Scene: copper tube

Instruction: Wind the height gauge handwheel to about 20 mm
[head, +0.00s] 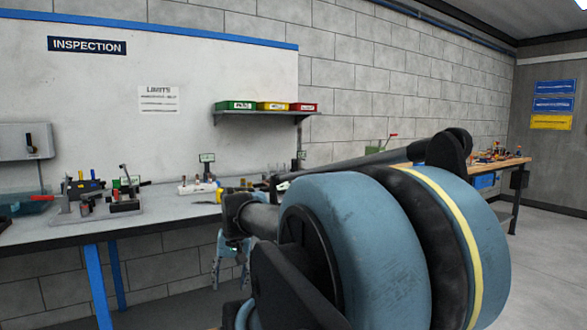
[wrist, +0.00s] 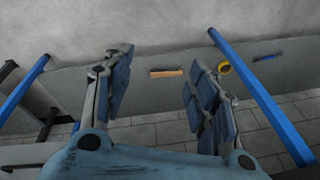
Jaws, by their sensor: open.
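I cannot make out the height gauge or its handwheel for certain in either view. A small fixture with a thin upright post (head: 125,188) stands at the left of the inspection bench. Another dark upright (head: 300,160) shows at the back of the bench below the shelf, too small to identify. My gripper (head: 232,252) hangs low in front of the bench edge, partly hidden by my arm. In the wrist view my gripper (wrist: 160,95) has its two blue padded fingers wide apart with nothing between them touching them.
The grey inspection bench (head: 150,217) has blue legs, which also show in the wrist view (wrist: 265,100). A shelf (head: 265,113) holds green, yellow and red bins. A wooden bench (head: 500,165) stands right.

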